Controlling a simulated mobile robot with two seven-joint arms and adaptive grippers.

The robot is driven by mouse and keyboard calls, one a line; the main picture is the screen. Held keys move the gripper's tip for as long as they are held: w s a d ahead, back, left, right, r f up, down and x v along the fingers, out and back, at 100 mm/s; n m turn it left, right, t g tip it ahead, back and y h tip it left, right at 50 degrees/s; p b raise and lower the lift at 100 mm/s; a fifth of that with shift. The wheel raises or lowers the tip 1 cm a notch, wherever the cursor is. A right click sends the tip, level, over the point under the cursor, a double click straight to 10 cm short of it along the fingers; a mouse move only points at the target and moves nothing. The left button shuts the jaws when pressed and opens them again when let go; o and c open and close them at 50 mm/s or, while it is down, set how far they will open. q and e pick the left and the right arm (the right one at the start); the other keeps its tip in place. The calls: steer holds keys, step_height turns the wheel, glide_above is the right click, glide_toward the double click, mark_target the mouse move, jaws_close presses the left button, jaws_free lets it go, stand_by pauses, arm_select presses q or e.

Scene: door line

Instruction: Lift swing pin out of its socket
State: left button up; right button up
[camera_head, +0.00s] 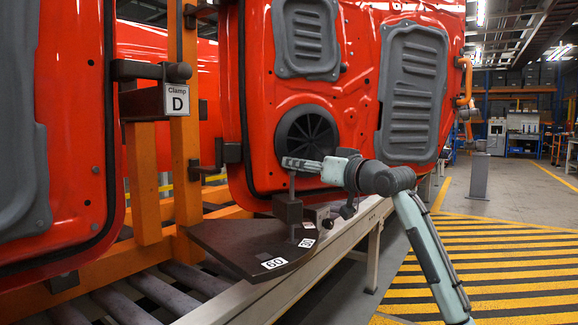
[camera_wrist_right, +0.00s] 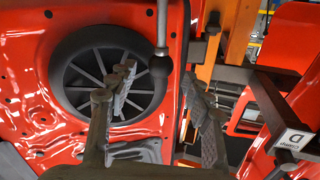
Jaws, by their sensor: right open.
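The swing pin (camera_head: 291,183) is a thin grey upright rod standing in a dark block-shaped socket (camera_head: 288,209) on a dark plate, in front of the red door. My right gripper (camera_head: 289,163) comes in from the right at the height of the pin's top, and its fingers hide that top in the head view. In the right wrist view the pin (camera_wrist_right: 162,25) ends in a dark round knob (camera_wrist_right: 160,67). The knob shows between the two spread fingers of the gripper (camera_wrist_right: 163,80), with gaps on both sides. My left gripper is out of view.
The dark plate (camera_head: 222,243) carries number labels such as 60. A clamp marked D (camera_head: 177,101) sits on an orange post at left. Red doors (camera_head: 350,110) stand close behind. Rollers lie below left; the striped floor (camera_head: 500,250) at right is clear.

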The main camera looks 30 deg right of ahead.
steer(key=shift+w+a+f, duration=0.1)
steer(key=shift+w+a, duration=0.05)
steer(key=shift+w, duration=1.85)
jaws_close()
